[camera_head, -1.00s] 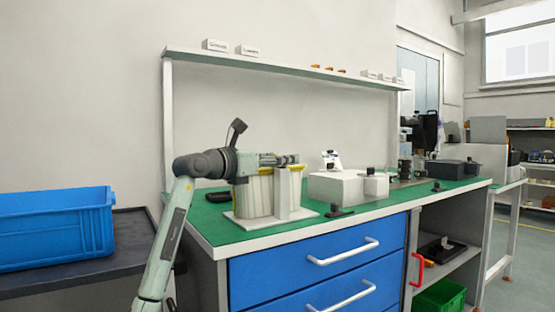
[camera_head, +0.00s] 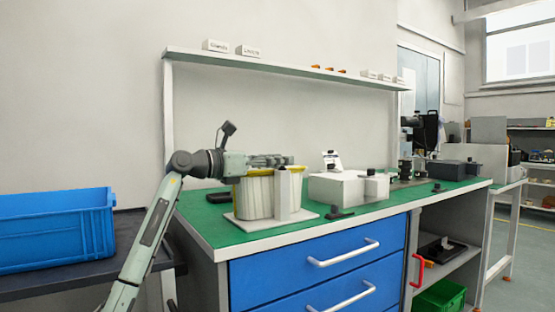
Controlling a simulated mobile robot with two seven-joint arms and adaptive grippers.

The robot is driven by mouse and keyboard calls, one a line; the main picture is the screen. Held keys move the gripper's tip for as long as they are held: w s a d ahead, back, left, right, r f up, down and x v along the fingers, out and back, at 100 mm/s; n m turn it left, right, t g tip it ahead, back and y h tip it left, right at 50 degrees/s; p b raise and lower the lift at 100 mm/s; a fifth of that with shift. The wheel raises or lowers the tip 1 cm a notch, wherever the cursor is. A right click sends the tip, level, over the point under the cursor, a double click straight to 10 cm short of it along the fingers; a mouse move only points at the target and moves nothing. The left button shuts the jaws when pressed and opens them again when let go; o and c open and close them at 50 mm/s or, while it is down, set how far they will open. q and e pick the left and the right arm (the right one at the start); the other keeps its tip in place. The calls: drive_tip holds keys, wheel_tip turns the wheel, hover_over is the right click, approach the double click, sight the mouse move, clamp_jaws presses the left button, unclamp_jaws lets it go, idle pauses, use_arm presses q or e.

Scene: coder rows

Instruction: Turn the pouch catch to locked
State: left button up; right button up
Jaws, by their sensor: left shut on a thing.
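A pale pouch (camera_head: 255,199) with a yellow top rim stands upright on a white base plate (camera_head: 247,222) at the left end of the green bench. A grey upright post (camera_head: 289,193) stands at its right side. My left gripper (camera_head: 287,160) comes in level from the left, just over the pouch's rim. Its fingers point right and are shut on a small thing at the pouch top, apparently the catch. The fingers hide the catch, so its setting cannot be told. My right gripper is not in view.
A white box (camera_head: 341,188) and a small black-knobbed piece (camera_head: 339,213) are to the right of the pouch. A dark flat object (camera_head: 218,197) lies behind it. A shelf (camera_head: 290,70) runs above. A blue crate (camera_head: 55,230) stands at the left.

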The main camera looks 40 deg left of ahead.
use_arm(q)
drive_tip(key=shift+h, duration=0.3)
drive_tip(key=o, duration=1.2)
drive_tip(key=shift+c, duration=0.2)
drive_tip(key=v, duration=1.2)
